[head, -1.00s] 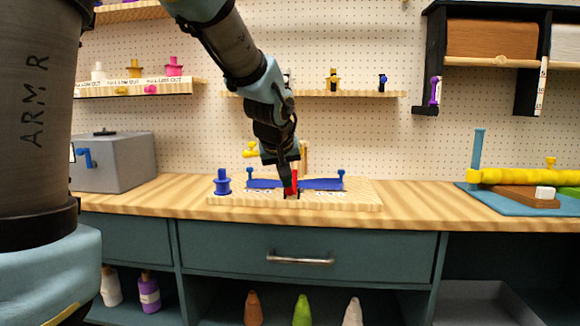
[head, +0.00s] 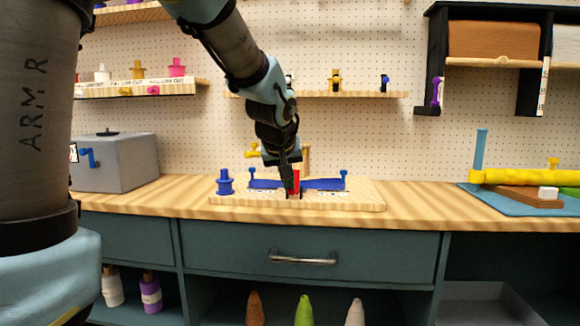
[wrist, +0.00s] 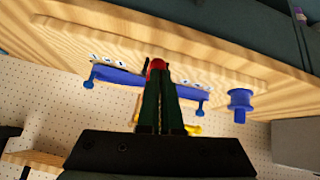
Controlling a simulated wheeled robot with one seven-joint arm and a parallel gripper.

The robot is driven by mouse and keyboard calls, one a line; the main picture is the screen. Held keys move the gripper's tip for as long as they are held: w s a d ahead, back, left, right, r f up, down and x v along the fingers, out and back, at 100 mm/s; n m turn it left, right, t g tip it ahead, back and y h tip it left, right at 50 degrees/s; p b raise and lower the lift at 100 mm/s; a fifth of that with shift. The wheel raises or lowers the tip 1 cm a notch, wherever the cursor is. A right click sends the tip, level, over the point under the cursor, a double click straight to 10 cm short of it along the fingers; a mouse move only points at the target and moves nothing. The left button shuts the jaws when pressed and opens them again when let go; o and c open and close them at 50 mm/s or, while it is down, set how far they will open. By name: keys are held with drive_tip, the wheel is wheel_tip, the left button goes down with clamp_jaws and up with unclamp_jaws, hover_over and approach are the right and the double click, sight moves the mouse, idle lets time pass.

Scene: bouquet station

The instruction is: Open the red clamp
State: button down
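The red clamp (head: 296,181) stands upright at the middle of a pale wooden board on the counter. A blue wrapped strip (head: 325,184) runs across the board, behind the clamp. My gripper (head: 290,186) points down at the clamp, its fingers close against the clamp's left side in the head view. In the wrist view, the fingers (wrist: 157,80) lie side by side with almost no gap, and the red clamp (wrist: 156,64) shows right at their tips. I cannot tell whether any of the clamp is between them.
A blue spool (head: 224,182) stands on the board's left end. Blue posts (head: 343,175) stand by the strip ends. A grey box (head: 115,162) is at left. A yellow roll (head: 515,177) lies on a blue stand at right. The counter between is clear.

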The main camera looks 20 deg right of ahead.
drive_tip(key=s+a+f+v, duration=0.1)
drive_tip(key=v, duration=1)
drive_tip(key=shift+s+a, duration=0.15)
drive_tip(key=shift+a, duration=0.05)
